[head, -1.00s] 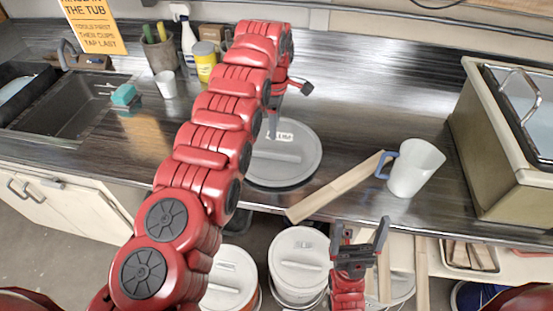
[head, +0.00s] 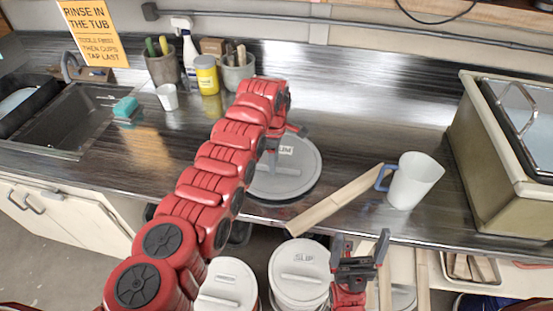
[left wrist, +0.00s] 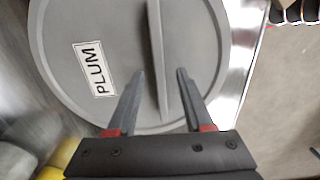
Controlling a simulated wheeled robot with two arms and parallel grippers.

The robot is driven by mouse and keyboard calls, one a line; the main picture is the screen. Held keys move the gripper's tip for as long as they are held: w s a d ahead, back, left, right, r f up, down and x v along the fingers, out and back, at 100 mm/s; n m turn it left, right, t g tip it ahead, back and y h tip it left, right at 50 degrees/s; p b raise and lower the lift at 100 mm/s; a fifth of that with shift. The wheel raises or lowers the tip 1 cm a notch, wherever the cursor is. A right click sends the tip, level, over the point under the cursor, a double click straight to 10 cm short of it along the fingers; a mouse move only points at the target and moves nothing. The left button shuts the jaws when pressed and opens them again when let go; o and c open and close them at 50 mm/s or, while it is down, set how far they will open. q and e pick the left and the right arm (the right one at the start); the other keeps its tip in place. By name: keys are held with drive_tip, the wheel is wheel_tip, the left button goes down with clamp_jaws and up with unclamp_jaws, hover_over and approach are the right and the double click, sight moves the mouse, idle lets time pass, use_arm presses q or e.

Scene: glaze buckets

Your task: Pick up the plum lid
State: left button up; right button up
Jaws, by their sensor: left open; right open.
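The plum lid (head: 302,183) is a round grey lid with a raised bar handle and a white label, lying on the dark counter near its front edge. In the left wrist view the lid (left wrist: 70,28) fills much of the picture, and its label reads PLUM. My left gripper (left wrist: 161,72) is open, with one finger on each side of the bar handle (left wrist: 158,45). I cannot tell whether the fingers touch it. In the head view my left arm hides the lid's left part. My right gripper (head: 360,243) is open and empty, in front of the counter.
Below are white lidded buckets (head: 300,268). A yellow jar (head: 206,75), cups and a sink (head: 65,120) are at the left, a beige tub (head: 500,150) at right.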

use_arm(q)
drive_tip(key=shift+f, duration=0.65)
drive_tip(key=shift+f, duration=0.25)
clamp_jaws()
idle(1.2)
